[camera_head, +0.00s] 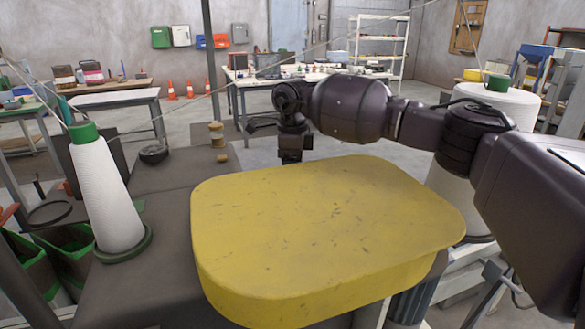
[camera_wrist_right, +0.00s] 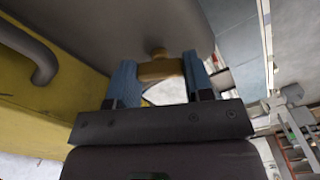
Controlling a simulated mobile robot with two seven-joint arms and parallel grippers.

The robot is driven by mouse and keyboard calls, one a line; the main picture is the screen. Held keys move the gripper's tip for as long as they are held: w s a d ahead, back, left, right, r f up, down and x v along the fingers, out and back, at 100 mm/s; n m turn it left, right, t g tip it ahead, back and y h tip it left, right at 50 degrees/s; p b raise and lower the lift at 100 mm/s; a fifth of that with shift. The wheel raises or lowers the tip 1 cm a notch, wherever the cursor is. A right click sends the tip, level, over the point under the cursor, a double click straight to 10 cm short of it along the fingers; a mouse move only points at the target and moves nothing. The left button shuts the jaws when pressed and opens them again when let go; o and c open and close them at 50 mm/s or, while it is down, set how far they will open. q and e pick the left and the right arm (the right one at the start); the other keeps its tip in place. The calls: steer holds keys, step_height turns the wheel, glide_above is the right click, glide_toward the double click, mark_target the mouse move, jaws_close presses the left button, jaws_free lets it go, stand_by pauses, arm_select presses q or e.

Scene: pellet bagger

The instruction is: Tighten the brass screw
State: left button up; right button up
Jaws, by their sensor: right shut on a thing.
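The brass screw (camera_wrist_right: 160,68) shows in the right wrist view, with a wide head and a narrower boss against a grey housing (camera_wrist_right: 150,20). My right gripper (camera_wrist_right: 159,64) is shut on the screw head, with one blue finger on each side. In the head view my right arm comes in from the right and its wrist points down behind the yellow cover. The fingers and the screw are hidden there. My left gripper is not in view.
The large yellow cover (camera_head: 320,225) fills the front middle. A white thread cone (camera_head: 105,195) stands at the left and a larger spool (camera_head: 495,103) at the right. Small brass-coloured knobs (camera_head: 217,134) stand on the dark machine top. A grey curved handle (camera_wrist_right: 30,50) is near the gripper.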

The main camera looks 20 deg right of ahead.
steer(key=m, duration=1.2)
steer(key=shift+r+m, duration=0.1)
steer(key=shift+m, duration=0.2)
stand_by(0.4)
steer(key=o, duration=0.9)
step_height(320, 180, up, 11)
steer(key=shift+f+b, duration=0.15)
steer(key=shift+b, duration=0.65)
